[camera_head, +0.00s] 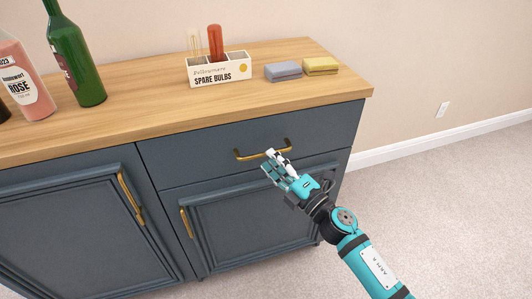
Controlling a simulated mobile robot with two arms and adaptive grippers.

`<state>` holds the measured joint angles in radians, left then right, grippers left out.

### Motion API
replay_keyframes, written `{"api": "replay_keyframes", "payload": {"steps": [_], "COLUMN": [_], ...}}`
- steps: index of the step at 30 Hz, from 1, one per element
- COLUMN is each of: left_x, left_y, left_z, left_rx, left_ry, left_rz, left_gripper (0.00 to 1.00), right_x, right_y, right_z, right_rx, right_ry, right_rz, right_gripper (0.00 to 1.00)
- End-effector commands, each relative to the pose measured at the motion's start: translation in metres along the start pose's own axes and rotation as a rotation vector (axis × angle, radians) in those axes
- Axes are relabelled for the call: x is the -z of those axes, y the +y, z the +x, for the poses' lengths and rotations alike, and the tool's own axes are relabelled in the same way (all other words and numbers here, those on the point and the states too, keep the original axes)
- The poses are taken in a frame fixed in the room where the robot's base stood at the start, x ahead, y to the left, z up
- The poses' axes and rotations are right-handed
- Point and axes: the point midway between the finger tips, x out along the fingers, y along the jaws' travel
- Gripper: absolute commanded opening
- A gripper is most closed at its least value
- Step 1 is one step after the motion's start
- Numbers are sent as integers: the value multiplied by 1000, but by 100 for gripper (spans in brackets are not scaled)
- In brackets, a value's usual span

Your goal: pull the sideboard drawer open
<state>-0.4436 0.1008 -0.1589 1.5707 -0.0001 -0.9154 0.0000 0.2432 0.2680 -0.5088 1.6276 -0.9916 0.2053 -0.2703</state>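The sideboard (60,148) is dark blue with a light wood top. Its drawer (210,148) is at the upper right, and its front looks flush with the cabinet, so it is closed. A brass bar handle (243,156) runs across the drawer front. My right gripper (269,160) reaches in from the lower right, with its fingertips at the handle's middle and right part, overlapping it in the picture. I cannot tell whether the fingers touch the handle or how far apart they are. My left gripper is not in view.
On the top stand a green bottle (78,60), a pink rosé bottle (28,85), a spare bulbs box (218,70), a grey sponge (283,72) and a yellow sponge (320,66). Below the drawer is a cabinet door (235,230) with a brass handle. Carpet (450,210) at right is clear.

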Motion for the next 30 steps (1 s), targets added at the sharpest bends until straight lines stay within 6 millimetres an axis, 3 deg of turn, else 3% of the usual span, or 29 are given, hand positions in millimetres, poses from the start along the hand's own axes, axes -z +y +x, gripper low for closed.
{"api": "replay_keyframes", "payload": {"steps": [6, 17, 25, 30], "left_x": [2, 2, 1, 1], "left_y": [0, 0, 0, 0], "left_z": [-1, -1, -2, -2], "left_rx": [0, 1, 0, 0], "left_ry": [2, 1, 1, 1], "left_rz": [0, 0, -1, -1], "left_gripper": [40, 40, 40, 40], "right_x": [0, 0, 0, 0], "right_y": [0, 0, 0, 0], "right_z": [27, 33, 32, 32], "right_rx": [-1, 1, 0, 0], "right_ry": [0, 0, 0, 0], "right_rz": [0, 0, 0, 0], "right_gripper": [34, 34, 2, 0]}}
